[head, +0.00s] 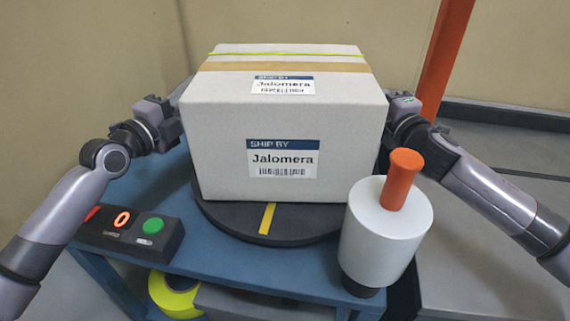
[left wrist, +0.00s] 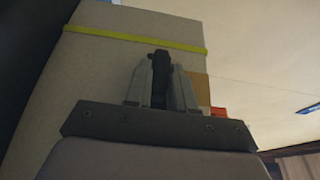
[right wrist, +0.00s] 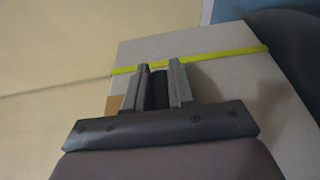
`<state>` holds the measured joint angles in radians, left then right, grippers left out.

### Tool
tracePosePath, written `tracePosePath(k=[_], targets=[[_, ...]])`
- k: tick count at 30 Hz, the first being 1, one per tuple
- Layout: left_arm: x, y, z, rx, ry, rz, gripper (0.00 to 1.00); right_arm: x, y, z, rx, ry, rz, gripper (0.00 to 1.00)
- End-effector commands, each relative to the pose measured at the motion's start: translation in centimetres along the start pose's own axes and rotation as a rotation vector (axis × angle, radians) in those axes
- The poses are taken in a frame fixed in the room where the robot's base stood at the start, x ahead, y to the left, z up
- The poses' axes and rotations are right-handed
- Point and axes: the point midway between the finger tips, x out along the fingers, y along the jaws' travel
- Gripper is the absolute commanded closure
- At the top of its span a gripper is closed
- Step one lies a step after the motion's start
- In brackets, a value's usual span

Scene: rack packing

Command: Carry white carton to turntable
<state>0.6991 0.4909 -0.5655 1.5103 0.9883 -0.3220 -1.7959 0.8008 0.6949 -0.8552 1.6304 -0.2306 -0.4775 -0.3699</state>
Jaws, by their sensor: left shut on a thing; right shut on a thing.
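The white carton (head: 225,140), with Jalomera labels, brown tape and a yellow strap, is upright over the dark round turntable (head: 225,217). Its lower edge overlaps the turntable, and I cannot tell whether it touches or is slightly above. My left gripper (head: 180,95) is shut on the carton's left side. In the left wrist view its fingers (left wrist: 161,75) meet the carton near the yellow strap. My right gripper (head: 396,108) is shut on the right side, partly hidden by the carton. Its fingers (right wrist: 159,80) meet the carton near the strap in the right wrist view.
The blue table (head: 225,262) carries a button box (head: 130,232) at front left and a silver cylinder with an orange knob (head: 383,235) close to the carton's front right. A yellow roll (head: 175,295) is below the table. An orange post (head: 443,60) stands behind at right.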

Motion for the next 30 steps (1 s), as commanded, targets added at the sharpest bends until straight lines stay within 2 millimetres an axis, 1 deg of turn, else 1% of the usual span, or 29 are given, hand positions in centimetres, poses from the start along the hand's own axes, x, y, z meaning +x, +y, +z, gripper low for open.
tracePosePath(k=[1,8,9,10,11,19,22,26,30], targets=[[0.0,-0.3,0.2,0.002,-0.003,-0.014,1.00,0.0,0.2,0.1,-0.001,-0.002,0.011,1.00],[0.0,0.6,0.2,0.002,-0.003,-0.014,1.00,0.0,-0.6,0.1,-0.001,-0.002,0.011,1.00],[0.0,1.1,0.1,0.000,-0.003,0.000,0.67,0.0,-1.0,0.2,0.000,-0.004,0.001,0.67],[0.0,1.0,0.1,0.000,-0.002,0.000,0.57,0.0,-1.0,0.1,0.000,-0.004,0.001,0.57],[0.0,1.0,0.1,0.000,-0.002,0.000,0.51,0.0,-1.0,0.1,0.000,-0.003,0.000,0.51],[0.0,1.0,0.1,0.000,-0.001,0.000,0.51,0.0,-1.0,0.1,0.000,-0.001,0.000,0.51],[-0.3,1.1,0.1,0.000,-0.001,0.001,0.51,0.0,-1.0,0.0,0.000,-0.001,0.000,0.51],[-1.4,1.1,0.1,0.002,-0.001,0.001,0.51,0.0,-1.0,0.0,0.000,0.000,0.000,0.51],[-3.6,1.2,0.1,0.004,-0.002,0.003,0.51,0.0,-1.0,0.0,0.000,0.000,0.000,0.51]])
